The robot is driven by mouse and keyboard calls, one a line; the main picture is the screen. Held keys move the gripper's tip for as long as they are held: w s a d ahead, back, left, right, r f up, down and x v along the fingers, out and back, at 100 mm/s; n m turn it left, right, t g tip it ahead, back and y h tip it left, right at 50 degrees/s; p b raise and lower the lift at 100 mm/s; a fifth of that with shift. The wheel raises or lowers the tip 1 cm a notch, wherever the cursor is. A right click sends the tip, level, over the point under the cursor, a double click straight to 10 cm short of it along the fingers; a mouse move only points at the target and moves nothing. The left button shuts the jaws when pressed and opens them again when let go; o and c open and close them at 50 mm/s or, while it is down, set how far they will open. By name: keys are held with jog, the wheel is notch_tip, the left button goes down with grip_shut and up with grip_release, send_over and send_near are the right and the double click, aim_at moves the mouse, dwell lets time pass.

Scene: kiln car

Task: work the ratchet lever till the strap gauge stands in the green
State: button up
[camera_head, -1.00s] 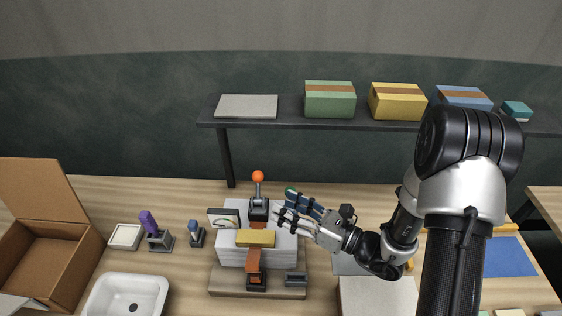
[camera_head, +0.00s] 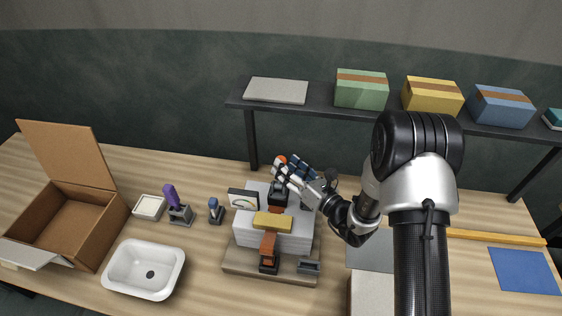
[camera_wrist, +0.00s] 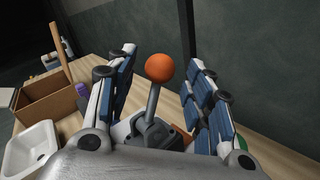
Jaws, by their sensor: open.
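The ratchet lever is a grey rod with an orange ball knob (camera_wrist: 160,68); in the head view the knob (camera_head: 281,160) shows just past my fingers. The ratchet body (camera_head: 278,194) sits on the white stack (camera_head: 252,236), with an orange strap (camera_head: 268,243) running down its front over a yellow block (camera_head: 272,222). The strap gauge (camera_head: 243,199) stands left of the ratchet with a pale dial; its needle is too small to read. My gripper (camera_wrist: 163,85) is open, its blue-padded fingers on either side of the lever, not visibly touching it.
A shelf (camera_head: 318,106) with several boxes runs behind. An open cardboard box (camera_head: 112,220), a white basin (camera_head: 178,270) and a purple-handled tool (camera_head: 170,195) stand to the left. A grey sheet (camera_head: 370,256) lies right of the stack.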

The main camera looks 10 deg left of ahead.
jog(key=shift+x, duration=1.8)
jog(key=shift+c, duration=0.5)
grip_shut()
